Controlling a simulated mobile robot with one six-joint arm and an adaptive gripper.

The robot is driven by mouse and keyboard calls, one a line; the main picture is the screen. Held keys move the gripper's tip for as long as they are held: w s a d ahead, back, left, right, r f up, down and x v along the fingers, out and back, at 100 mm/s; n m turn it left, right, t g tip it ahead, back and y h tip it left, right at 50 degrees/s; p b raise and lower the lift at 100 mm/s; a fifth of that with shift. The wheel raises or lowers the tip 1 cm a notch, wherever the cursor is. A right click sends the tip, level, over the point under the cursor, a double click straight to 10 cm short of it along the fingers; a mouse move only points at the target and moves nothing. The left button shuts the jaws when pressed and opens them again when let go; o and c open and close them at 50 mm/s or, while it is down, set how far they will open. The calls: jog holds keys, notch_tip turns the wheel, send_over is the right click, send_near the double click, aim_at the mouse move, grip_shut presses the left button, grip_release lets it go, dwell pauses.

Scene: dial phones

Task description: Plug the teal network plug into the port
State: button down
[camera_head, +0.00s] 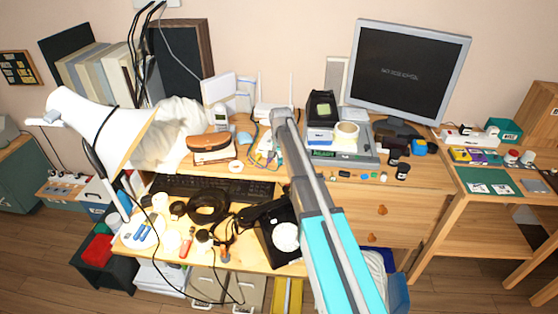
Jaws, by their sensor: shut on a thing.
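My arm (340,250), grey with bright cyan panels, reaches from the bottom edge up over the desk. Its far visible end (284,116) lies before the back of the desk. I cannot make out my gripper's fingers; they seem hidden behind the arm. I cannot pick out the teal network plug or the port with certainty at this size. A white box with antennas (268,112) stands at the back of the desk, and thin cables (262,148) lie left of the arm.
A black dial phone (285,240) sits left of the arm on the desk's lower front part. A keyboard (215,187), a black cable coil (208,205) and a white lamp (105,125) stand left. A monitor (408,68) stands back right. Clutter leaves little free room.

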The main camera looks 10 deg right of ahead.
jog(key=shift+w, duration=0.1)
jog(key=c, duration=0.5)
grip_release()
jog(key=s+r+n+p, duration=0.3)
jog(key=s+r+p, duration=0.2)
jog(key=s, duration=1)
jog(key=s+a+r+n+p, duration=0.1)
jog(key=s+r+p, duration=0.5)
jog(key=s, duration=1)
jog(key=shift+s+a+n, duration=0.15)
jog(key=shift+a+n, duration=0.15)
jog(key=shift+n, duration=0.6)
